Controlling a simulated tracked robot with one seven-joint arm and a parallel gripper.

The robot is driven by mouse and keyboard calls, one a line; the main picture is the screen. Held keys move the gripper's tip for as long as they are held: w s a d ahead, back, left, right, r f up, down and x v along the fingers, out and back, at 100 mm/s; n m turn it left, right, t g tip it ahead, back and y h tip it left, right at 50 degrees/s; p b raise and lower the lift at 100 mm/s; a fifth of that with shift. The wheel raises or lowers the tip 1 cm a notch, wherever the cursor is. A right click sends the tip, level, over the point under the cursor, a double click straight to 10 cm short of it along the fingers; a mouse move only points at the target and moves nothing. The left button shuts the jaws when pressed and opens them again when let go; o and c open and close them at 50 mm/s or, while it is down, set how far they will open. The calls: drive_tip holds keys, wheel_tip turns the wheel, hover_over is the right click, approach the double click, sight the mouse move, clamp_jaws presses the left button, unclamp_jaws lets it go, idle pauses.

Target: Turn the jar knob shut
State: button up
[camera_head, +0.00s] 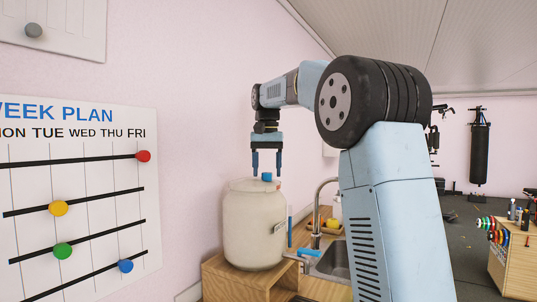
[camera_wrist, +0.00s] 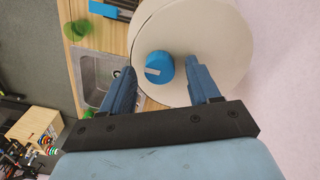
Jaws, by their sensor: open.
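A large cream jar (camera_head: 254,225) stands upright on a wooden ledge in the head view. A small blue knob (camera_head: 267,177) sits on top of its lid. The jar's round lid (camera_wrist: 215,45) fills the upper middle of the wrist view. The blue knob (camera_wrist: 160,67) shows there with a pale stripe across its top. My gripper (camera_head: 267,173) is open above the lid and points down. Its two blue fingers stand either side of the knob in the head view. In the wrist view the fingertips (camera_wrist: 161,76) are spread around the knob with gaps.
A sink (camera_head: 338,260) with a curved tap (camera_head: 318,215) lies right of the jar. The wooden ledge (camera_head: 222,280) bears the jar. A week plan board (camera_head: 80,190) hangs on the left wall. A wooden cabinet (camera_head: 515,260) stands far right.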

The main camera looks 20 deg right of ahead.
wheel_tip(320, 180, up, 13)
drive_tip(key=shift+r, duration=0.15)
idle(0.4)
drive_tip(key=shift+s, duration=0.1)
idle(0.4)
drive_tip(key=s+f+n+t, duration=0.1)
drive_tip(key=s+f+t, duration=0.1)
drive_tip(key=s+f, duration=0.45)
drive_tip(key=s+f+n+t, duration=0.1)
drive_tip(key=s+f, duration=0.2)
drive_tip(key=s, duration=0.7)
drive_tip(key=s+d+f+n+t, duration=0.1)
drive_tip(key=s+f+t, duration=0.1)
drive_tip(key=s+f, duration=1.5)
wheel_tip(320, 180, down, 4)
drive_tip(key=shift+s+d+n+t, duration=0.25)
drive_tip(key=shift+s+n+t, duration=0.05)
drive_tip(key=shift+s+n, duration=0.1)
